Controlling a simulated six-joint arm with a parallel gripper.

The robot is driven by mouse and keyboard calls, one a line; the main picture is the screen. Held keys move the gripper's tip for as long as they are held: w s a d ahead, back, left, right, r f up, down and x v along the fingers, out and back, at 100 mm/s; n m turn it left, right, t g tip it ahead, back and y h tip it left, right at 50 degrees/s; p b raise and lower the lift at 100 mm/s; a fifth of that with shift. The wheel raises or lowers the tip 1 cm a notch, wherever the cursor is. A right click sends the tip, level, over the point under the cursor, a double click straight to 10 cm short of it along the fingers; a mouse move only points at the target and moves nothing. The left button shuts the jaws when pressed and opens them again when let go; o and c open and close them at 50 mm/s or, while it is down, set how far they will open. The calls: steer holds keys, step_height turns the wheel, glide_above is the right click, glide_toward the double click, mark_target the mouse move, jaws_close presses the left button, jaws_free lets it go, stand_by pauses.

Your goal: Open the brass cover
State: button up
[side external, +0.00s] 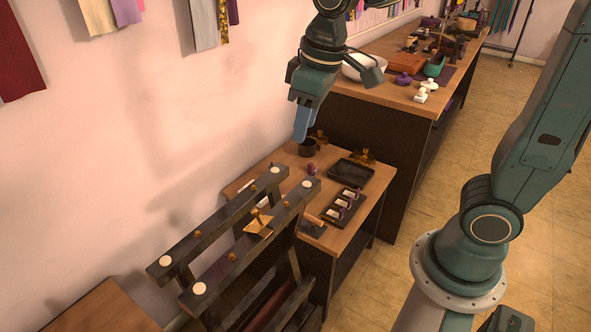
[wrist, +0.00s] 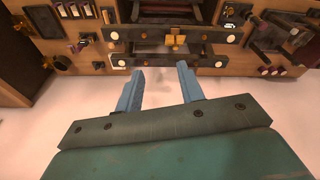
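A brass piece (side external: 258,222), which looks like the brass cover, sits midway along the front rail of a dark wooden frame (side external: 225,272). It also shows in the wrist view (wrist: 174,40) at the top middle. Whether it is open or closed is too small to tell. My gripper (side external: 302,137) is above the small table, behind and above the frame in the side view, well apart from the brass piece. In the wrist view my gripper (wrist: 160,70) has its two blue fingers spread with nothing between them.
The frame's rails carry white discs (side external: 199,289) and small amber bulbs (side external: 232,257). The small table (side external: 372,190) holds a black tray (side external: 351,172), more brass pieces (side external: 362,157) and a dark cup (side external: 307,148). A cluttered long table (side external: 390,88) stands behind.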

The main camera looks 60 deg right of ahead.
mark_target(255, 211)
steer(key=w+a+f+m+g, duration=0.2)
steer(key=w+a+f+m, duration=0.1)
steer(key=w+a+f, duration=0.2)
steer(key=w+f, duration=0.2)
steer(key=w, duration=0.2)
steer(key=shift+a, duration=0.25)
steer(key=shift+f, duration=0.25)
step_height(255, 211, down, 13)
steer(key=shift+f, duration=0.2)
stand_by(0.4)
jaws_close()
